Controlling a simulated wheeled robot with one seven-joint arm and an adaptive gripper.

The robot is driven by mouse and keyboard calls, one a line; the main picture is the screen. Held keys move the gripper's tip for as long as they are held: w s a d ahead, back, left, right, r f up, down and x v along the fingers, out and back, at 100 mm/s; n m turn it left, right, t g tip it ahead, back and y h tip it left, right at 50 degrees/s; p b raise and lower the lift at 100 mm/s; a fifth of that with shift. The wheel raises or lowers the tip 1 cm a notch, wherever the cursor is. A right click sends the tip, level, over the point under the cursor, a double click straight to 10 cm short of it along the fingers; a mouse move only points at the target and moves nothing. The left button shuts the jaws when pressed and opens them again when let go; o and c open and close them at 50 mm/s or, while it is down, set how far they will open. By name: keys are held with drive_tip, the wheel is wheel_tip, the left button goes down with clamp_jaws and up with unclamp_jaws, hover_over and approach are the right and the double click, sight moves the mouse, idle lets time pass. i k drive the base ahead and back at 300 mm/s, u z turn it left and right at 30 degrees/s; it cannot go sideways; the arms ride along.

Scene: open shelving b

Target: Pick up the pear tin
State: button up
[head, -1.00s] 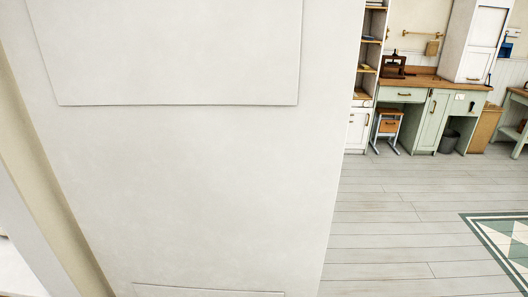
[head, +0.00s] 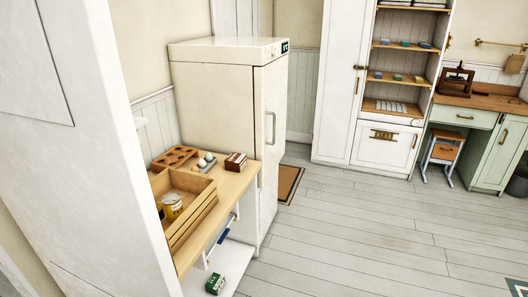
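A yellow tin (head: 172,206) with a pale top stands in a slatted wooden crate (head: 196,222) on a wooden-topped shelf unit at the left. Its label is too small to read, so I cannot tell whether it is the pear tin. A dark item beside it in the crate is mostly hidden by the white panel in front. My gripper is not in view.
A white panel (head: 105,165) blocks the left side. Behind the crate are a brown holder (head: 175,157), egg-like items (head: 206,160) and a brown box (head: 236,161). A green box (head: 214,284) sits lower. A white fridge (head: 215,100) stands behind. The floor (head: 350,235) at right is clear.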

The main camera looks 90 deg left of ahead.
sight(173, 202)
drive_tip(key=i, duration=0.3)
drive_tip(key=u, duration=3.7)
drive_tip(key=i, duration=0.5)
drive_tip(key=u, duration=0.05)
drive_tip(key=k, duration=1.1)
drive_tip(key=z, duration=0.25)
drive_tip(key=i, duration=0.7)
drive_tip(key=u, duration=0.55)
